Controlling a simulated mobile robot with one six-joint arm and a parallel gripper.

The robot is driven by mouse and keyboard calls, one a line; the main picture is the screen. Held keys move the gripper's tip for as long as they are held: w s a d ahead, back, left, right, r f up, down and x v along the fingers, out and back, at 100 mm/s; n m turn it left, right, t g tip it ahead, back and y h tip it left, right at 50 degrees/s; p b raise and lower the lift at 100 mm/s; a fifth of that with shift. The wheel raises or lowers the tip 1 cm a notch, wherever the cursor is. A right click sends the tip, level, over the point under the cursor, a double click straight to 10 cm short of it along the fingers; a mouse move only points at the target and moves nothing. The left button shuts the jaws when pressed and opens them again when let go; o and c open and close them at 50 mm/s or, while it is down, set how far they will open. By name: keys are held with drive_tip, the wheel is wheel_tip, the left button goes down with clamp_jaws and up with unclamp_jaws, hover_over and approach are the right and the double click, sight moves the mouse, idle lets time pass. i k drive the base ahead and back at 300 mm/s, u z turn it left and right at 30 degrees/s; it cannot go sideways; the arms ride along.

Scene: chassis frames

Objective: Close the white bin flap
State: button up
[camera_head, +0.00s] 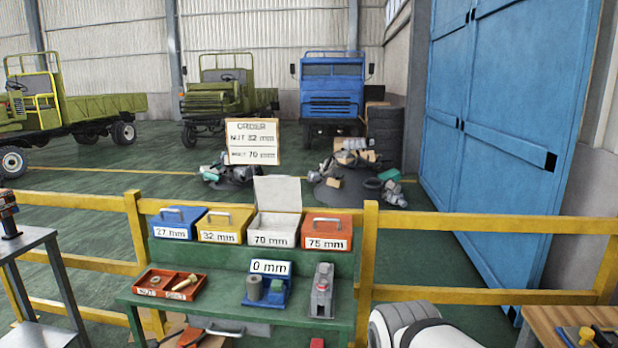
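The white bin (273,238), labelled 70 mm, stands on the upper shelf of a green bench, third in a row of bins. Its white flap (277,193) is open and stands up, slightly tilted, at the bin's back edge. The bin's opening shows below the flap; I cannot make out any contents. My gripper's fingers are not in view, so their state and distance from the flap do not show.
Closed blue (178,223), yellow (224,226) and orange (326,230) bins flank the white one. A red tray (160,293), a blue 0 mm device (268,285) and a grey device (322,290) sit on the lower bench top. A yellow railing (480,222) runs behind.

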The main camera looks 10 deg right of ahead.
sight(273, 192)
drive_tip(key=z, duration=0.05)
drive_tip(key=i, duration=1)
drive_tip(key=z, duration=0.05)
